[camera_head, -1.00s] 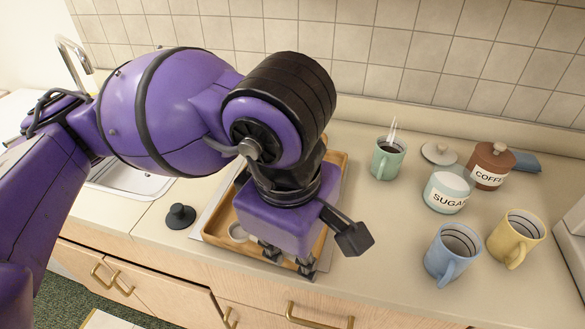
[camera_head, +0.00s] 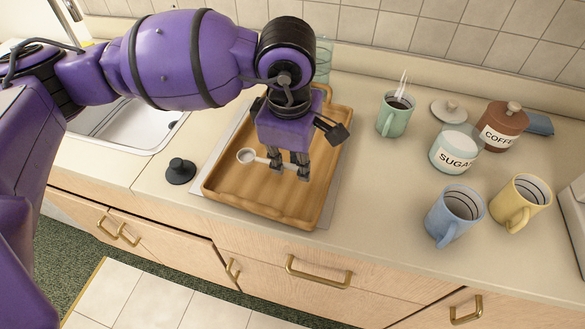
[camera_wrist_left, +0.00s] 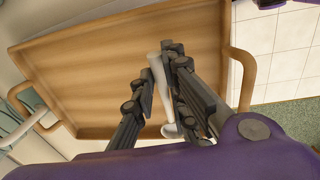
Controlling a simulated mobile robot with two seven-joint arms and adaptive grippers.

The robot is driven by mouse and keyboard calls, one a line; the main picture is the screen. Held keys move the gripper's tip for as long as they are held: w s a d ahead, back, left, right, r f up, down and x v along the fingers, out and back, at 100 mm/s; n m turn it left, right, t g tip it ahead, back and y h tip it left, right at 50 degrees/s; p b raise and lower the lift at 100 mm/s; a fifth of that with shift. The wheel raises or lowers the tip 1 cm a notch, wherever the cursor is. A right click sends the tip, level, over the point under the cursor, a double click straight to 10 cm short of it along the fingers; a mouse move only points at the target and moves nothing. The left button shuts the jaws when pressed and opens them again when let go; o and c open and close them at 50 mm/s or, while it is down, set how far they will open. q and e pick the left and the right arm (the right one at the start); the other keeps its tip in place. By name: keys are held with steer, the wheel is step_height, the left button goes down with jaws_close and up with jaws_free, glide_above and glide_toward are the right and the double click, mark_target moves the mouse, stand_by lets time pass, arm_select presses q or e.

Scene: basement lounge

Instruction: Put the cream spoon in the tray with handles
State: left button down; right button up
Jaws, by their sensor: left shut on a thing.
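The cream spoon (camera_head: 246,156) is over the middle of the wooden tray with handles (camera_head: 250,196), its round bowl pointing left in the head view. My left gripper (camera_head: 289,172) is shut on the spoon's handle, with its fingers pointing down inside the tray's outline. In the left wrist view the spoon (camera_wrist_left: 158,82) runs between the fingers (camera_wrist_left: 158,76), and the tray floor (camera_wrist_left: 85,65) lies behind it. I cannot tell whether the spoon touches the tray floor. The tray is otherwise empty where it shows. My right gripper is not in view.
A black stopper (camera_head: 180,171) and a sink (camera_head: 135,124) are left of the tray. A green mug (camera_head: 393,116), sugar jar (camera_head: 454,151), coffee jar (camera_head: 502,127), blue mug (camera_head: 454,214) and yellow mug (camera_head: 520,203) stand to the right. A glass (camera_head: 323,62) stands behind the tray.

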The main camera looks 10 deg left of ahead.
mark_target(293, 182)
arm_select(q)
steer(key=shift+w+a+f, duration=0.1)
steer(key=shift+w+f, duration=0.25)
steer(key=shift+f, duration=0.05)
steer(key=f, duration=0.3)
steer(key=shift+w+a+f+p, duration=0.1)
steer(key=shift+w+p, duration=0.1)
steer(key=shift+p, duration=0.1)
steer(key=shift+f, duration=0.3)
steer(key=c, duration=2.2)
jaws_free()
steer(key=o, duration=0.5)
steer(key=shift+c, duration=0.2)
steer(key=shift+r, duration=0.3)
steer(key=r, duration=0.3)
steer(key=s+r, duration=0.1)
steer(key=r, duration=0.7)
steer(key=shift+s, duration=0.15)
steer(key=shift+s+r, duration=0.1)
steer(key=shift+r, duration=0.25)
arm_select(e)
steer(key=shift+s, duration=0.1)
